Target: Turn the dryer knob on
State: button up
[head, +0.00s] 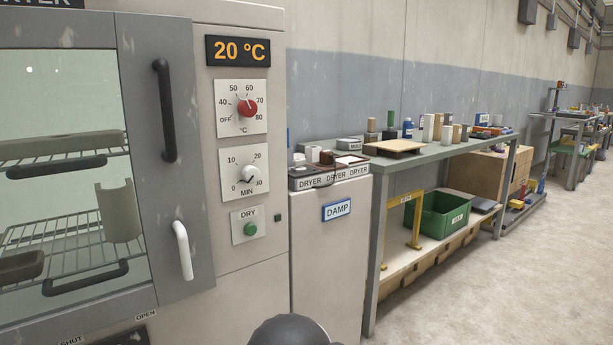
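The dryer cabinet (265,255) fills the left side of the head view. Its red temperature knob (247,108) sits on a white dial plate marked OFF and 40 to 80 °C; I cannot tell its exact setting. Below it is a white timer knob (248,173) on a plate marked MIN. A round green button (250,229) sits under the word DRY. The display (238,51) above reads 20 °C. My gripper is not in view; a dark rounded part at the bottom edge looks like my arm.
The glass door (60,100) has a black handle (164,110) and a white lever (182,250). Racks with pieces show behind the glass. A DAMP cabinet (335,250) with trays on top stands right of the dryer, then a workbench (440,155). Floor at right is clear.

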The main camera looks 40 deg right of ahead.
aim_at(298, 163)
jog(key=z, duration=2.65)
jog(key=i, duration=2.7)
jog(key=u, duration=2.85)
jog(key=i, duration=0.3)
jog(key=u, duration=0.05)
